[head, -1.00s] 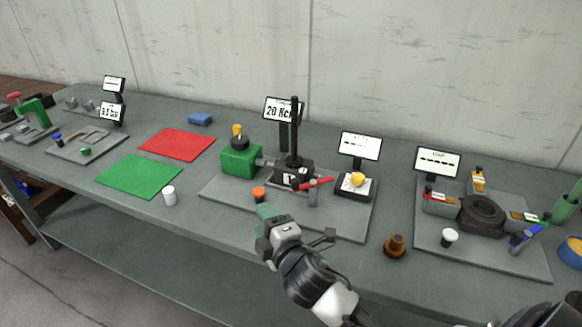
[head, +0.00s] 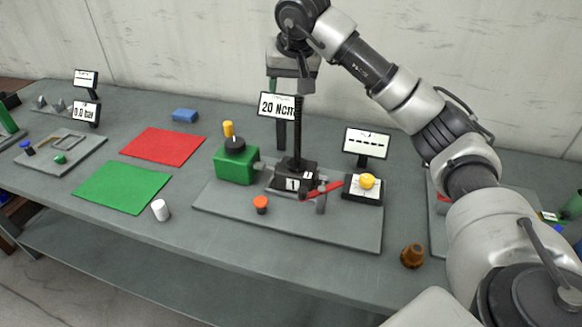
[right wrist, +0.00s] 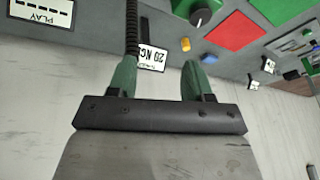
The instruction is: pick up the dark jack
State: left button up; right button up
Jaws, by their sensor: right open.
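The dark jack (head: 297,150) stands upright on the grey plate in the middle of the bench. It has a black base with a number 1 label and a tall black threaded spindle. My right gripper (head: 287,84) is above it, around the height of the spindle's top, with its fingers pointing down. In the right wrist view its two green fingers are apart, and the spindle (right wrist: 131,32) runs up to the left finger. I cannot tell whether the spindle is between the fingers. My left gripper is not in view.
A "20 Ncm" display (head: 277,106) stands close behind the jack. A green block (head: 236,168) is to its left; a red lever (head: 322,191) and a yellow button (head: 367,181) are to its right.

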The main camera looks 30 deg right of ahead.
aim_at(298, 100)
jog(key=shift+h, duration=0.7)
jog(key=w+d+f+p, duration=0.1)
jog(key=f, duration=0.1)
jog(key=w+d+f+p, duration=0.1)
jog(key=d+f, duration=0.1)
jog(key=w+d+f+p, duration=0.1)
jog(key=f, duration=0.1)
jog(key=shift+d+f, duration=0.35)
jog(key=shift+d, duration=0.05)
jog(key=shift+w+d+f, duration=0.1)
jog(key=shift+w+f, duration=0.15)
jog(key=shift+f, duration=0.25)
grip_shut()
jog(key=shift+r, duration=0.45)
jog(key=shift+w, duration=0.1)
